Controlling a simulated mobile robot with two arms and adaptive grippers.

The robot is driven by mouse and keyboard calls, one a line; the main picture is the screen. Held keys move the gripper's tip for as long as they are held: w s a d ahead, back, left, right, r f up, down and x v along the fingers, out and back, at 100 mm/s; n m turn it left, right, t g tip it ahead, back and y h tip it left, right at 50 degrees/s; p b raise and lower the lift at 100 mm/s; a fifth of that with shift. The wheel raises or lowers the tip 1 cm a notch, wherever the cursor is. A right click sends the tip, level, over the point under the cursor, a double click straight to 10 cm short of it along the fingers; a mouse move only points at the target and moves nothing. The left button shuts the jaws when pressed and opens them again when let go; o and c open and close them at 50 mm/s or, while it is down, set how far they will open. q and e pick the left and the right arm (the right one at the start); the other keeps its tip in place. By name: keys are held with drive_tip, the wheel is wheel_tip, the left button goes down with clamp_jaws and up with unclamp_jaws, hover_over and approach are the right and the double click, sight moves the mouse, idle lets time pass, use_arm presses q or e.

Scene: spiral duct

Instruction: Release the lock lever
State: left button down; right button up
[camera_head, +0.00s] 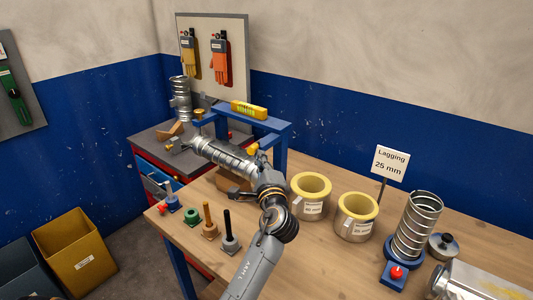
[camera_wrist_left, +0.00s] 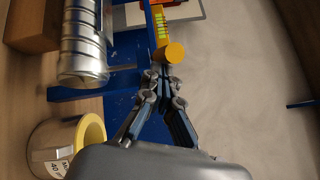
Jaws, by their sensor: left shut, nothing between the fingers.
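A blue frame (camera_head: 265,125) stands on the bench, with a silver spiral duct (camera_head: 225,154) running beside it. A yellow round knob (camera_head: 251,149) shows at the frame; it may be the end of the lock lever, but the lever itself is not clear. In the left wrist view the yellow knob (camera_wrist_left: 175,53) is just beyond my left gripper (camera_wrist_left: 160,74), whose fingertips are together and empty. I cannot tell if they touch the knob. The duct (camera_wrist_left: 84,45) is to their left. In the head view my wrist hides most of the fingers. My right gripper is not in view.
Two yellow-lined lagging rings (camera_head: 310,209) (camera_head: 356,231) stand right of my arm. Several small posts on bases (camera_head: 210,229) stand at the front left. A coiled duct piece (camera_head: 417,232) and a red button box (camera_head: 396,273) are at right.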

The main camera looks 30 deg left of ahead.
use_arm(q)
drive_tip(key=shift+s+a+r, duration=0.1)
drive_tip(key=shift+s+a, duration=0.5)
drive_tip(key=shift+a, duration=0.2)
drive_tip(key=shift+a+p, duration=0.2)
drive_tip(key=shift+p, duration=0.1)
